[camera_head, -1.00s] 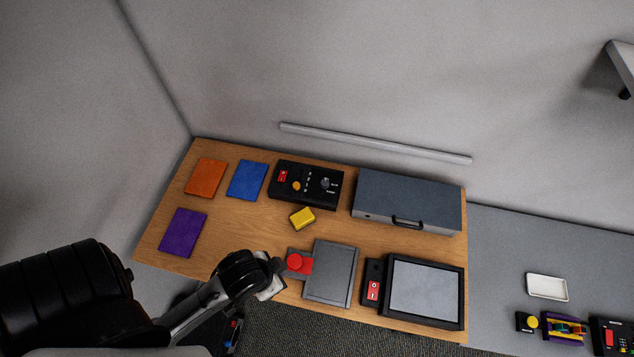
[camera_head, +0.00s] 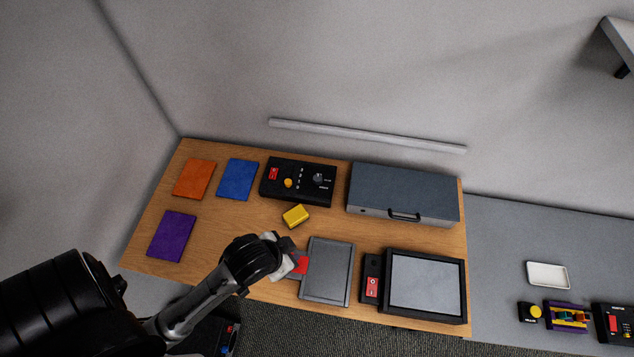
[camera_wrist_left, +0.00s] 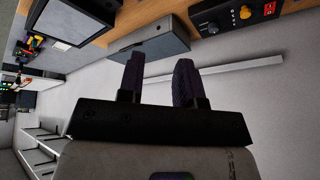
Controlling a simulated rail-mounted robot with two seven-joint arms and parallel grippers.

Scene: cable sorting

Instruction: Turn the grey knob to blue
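The grey knob (camera_head: 318,178) sits on the right part of a black control box (camera_head: 290,196) at the back of the wooden table. The box also carries a red switch and a yellow button. In the left wrist view the knob (camera_wrist_left: 208,28) shows at the upper right, apart from the fingers. My left gripper (camera_head: 290,250) is over the front of the table, near the red button and well short of the box. In the wrist view its two fingers (camera_wrist_left: 160,80) are apart with nothing between them. My right gripper is not in view.
A yellow block (camera_head: 296,216) lies in front of the box. A grey case (camera_head: 403,190) stands right of it. Orange (camera_head: 194,179), blue (camera_head: 240,179) and purple (camera_head: 171,236) pads lie left. A grey panel (camera_head: 327,271) and a screen (camera_head: 425,286) lie in front.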

